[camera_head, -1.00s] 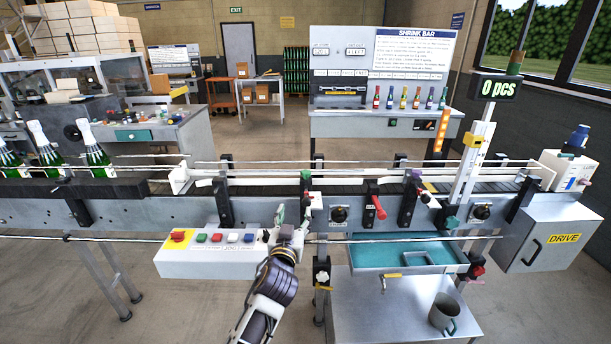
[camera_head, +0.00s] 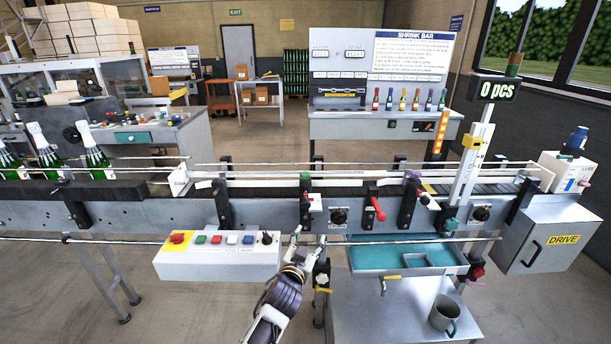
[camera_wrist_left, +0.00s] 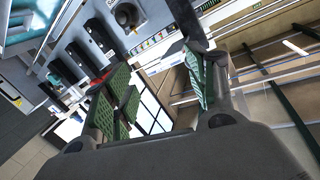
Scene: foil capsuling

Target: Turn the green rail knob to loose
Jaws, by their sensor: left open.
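A small green knob (camera_head: 305,176) tops a black rail bracket (camera_head: 306,207) at the middle of the conveyor's front side. A white lever with a red part sits just below it. A second green part (camera_head: 450,224) is at the foot of the counter post. My left gripper (camera_head: 309,241) is below the bracket, in front of the conveyor's lower edge, apart from the knob. In the left wrist view its two green-padded fingers (camera_wrist_left: 160,95) stand wide open with nothing between them. I cannot pick out the green knob there. My right gripper is out of view.
A control box (camera_head: 218,256) with coloured buttons hangs to the left of the gripper. A red handle (camera_head: 378,209) and a purple-topped bracket (camera_head: 408,202) are to the right. A teal tray (camera_head: 375,256) and a table with a mug (camera_head: 443,314) are lower right.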

